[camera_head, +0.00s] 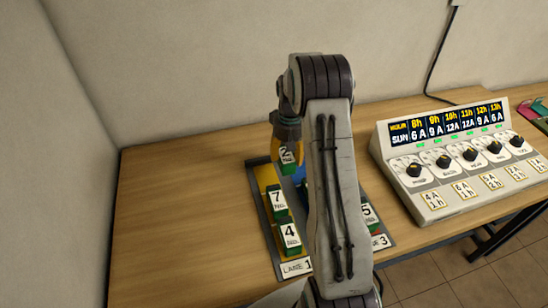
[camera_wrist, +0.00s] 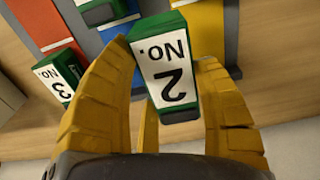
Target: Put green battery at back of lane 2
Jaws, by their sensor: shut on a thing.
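My gripper (camera_wrist: 185,115) is shut on a green battery with a white label reading No. 2 (camera_wrist: 167,70). In the head view this battery (camera_head: 287,157) hangs over the far part of the lane tray (camera_head: 250,172). The wrist view shows the yellow lane (camera_wrist: 203,35) at right, the blue lane (camera_wrist: 112,34) in the middle and a red lane (camera_wrist: 35,22) at left. Another green battery (camera_wrist: 100,10) sits in the blue lane at the top edge, its number cut off. My arm hides much of the blue lane in the head view.
Batteries 7 (camera_head: 277,201) and 4 (camera_head: 290,237) stand in the yellow lane, labelled lane 1. Battery 5 (camera_head: 368,214) stands toward lane 3; battery 3 (camera_wrist: 64,80) is at the red lane's end. A control panel (camera_head: 455,160) stands at right. The table's left side is clear.

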